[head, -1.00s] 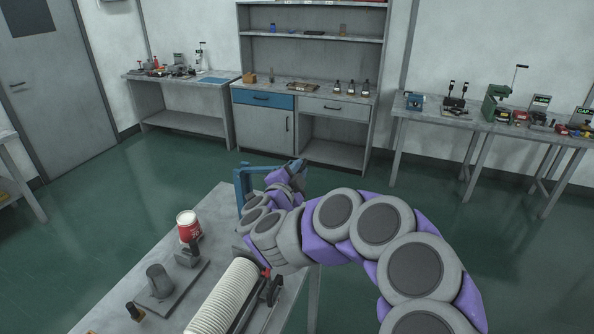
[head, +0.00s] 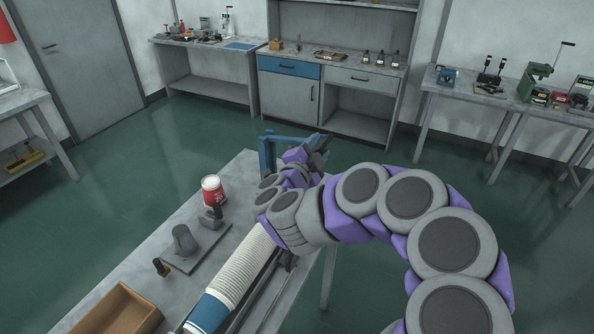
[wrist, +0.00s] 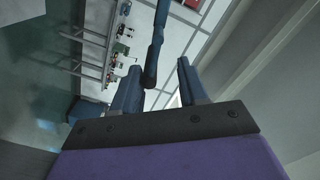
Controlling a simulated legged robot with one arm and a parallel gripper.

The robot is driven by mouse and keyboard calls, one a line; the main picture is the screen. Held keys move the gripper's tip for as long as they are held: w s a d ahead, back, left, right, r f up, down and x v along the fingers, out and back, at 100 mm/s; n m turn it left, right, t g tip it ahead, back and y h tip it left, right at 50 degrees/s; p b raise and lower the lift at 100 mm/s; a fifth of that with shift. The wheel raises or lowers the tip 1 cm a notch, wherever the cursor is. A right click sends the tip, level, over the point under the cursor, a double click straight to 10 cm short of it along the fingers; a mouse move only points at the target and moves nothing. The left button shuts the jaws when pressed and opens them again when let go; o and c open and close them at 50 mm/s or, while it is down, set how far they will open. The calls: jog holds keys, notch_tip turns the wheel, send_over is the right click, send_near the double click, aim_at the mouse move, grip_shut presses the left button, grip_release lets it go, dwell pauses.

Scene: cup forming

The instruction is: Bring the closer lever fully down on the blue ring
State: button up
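A blue frame with an upright post (head: 266,155) and a bar across its top stands at the far end of the near table, in the head view. I take its bar as the closer lever (head: 290,137); in the wrist view a dark blue bar (wrist: 155,48) ends between my fingers. My gripper (head: 318,150) is at the bar's right end. In the wrist view my gripper (wrist: 160,85) has its fingers apart, with the bar nearer the left finger. Contact cannot be told. I cannot make out the blue ring; my arm hides the frame's lower part.
Benches stand along the far wall. Green floor lies clear between.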

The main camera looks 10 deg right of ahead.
jog(key=p+v, duration=0.3)
jog(key=v, duration=1)
jog(key=shift+s+a+p, duration=0.2)
jog(key=shift+a+p, duration=0.05)
jog(key=shift+p, duration=0.05)
